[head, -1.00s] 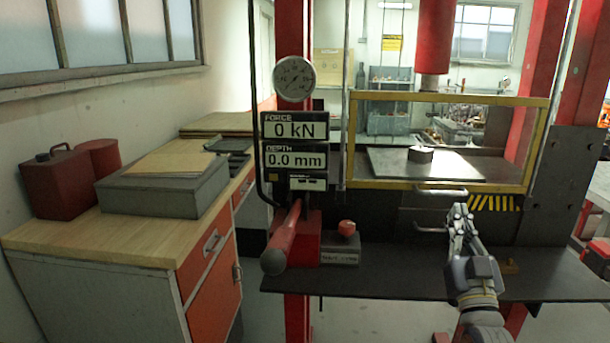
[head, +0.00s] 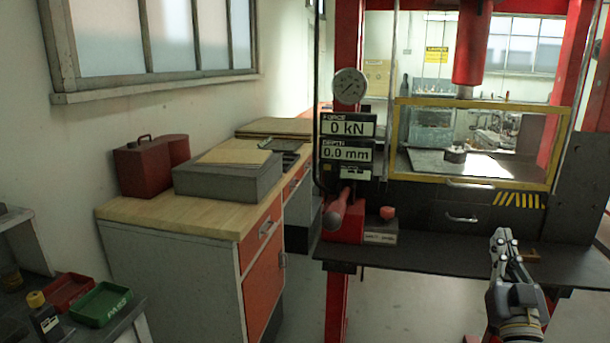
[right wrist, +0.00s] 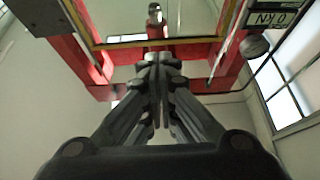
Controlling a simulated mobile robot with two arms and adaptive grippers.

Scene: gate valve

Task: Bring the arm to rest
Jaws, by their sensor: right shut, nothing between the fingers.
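My right gripper (head: 502,240) is shut and empty in the lower right of the head view. It points upward in front of the press's dark shelf (head: 430,262), apart from the drawer handle (head: 461,218). In the right wrist view its fingers (right wrist: 158,70) are together, with the red press frame beyond them. My left gripper is not in view.
The red press has a yellow-framed guard (head: 480,183), a gauge (head: 349,86), a display reading 0 kN (head: 348,127) and a pump lever (head: 337,210). A wooden-topped cabinet (head: 190,218) stands left. A green tray (head: 101,305) lies at lower left. Floor shows between cabinet and press.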

